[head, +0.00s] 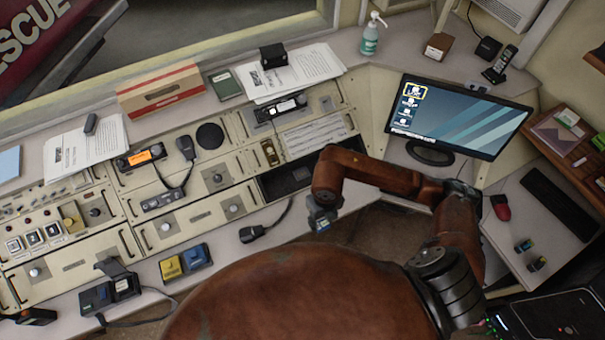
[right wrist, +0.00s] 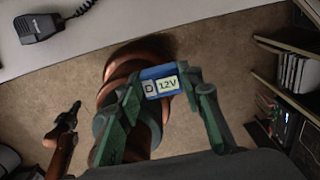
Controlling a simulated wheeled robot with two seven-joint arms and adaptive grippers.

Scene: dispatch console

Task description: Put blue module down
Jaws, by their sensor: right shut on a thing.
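The blue module (right wrist: 160,82), with a white "D" label and a pale "12V" label, is between the fingers of my right gripper (right wrist: 158,92) in the right wrist view. The gripper is shut on it and holds it above the brown floor, off the console edge. In the head view my right gripper (head: 322,218) hangs in front of the console's near edge, below a dark open bay (head: 287,180). The module is mostly hidden there. A dark gripper, seemingly my left (right wrist: 70,115), shows small in the right wrist view; its fingers are unclear.
A black hand microphone (head: 253,233) lies on the near ledge, left of my right gripper. A yellow unit (head: 170,268) and a blue unit (head: 197,257) sit further left. A monitor (head: 455,115) stands right. The ledge between microphone and blue unit looks clear.

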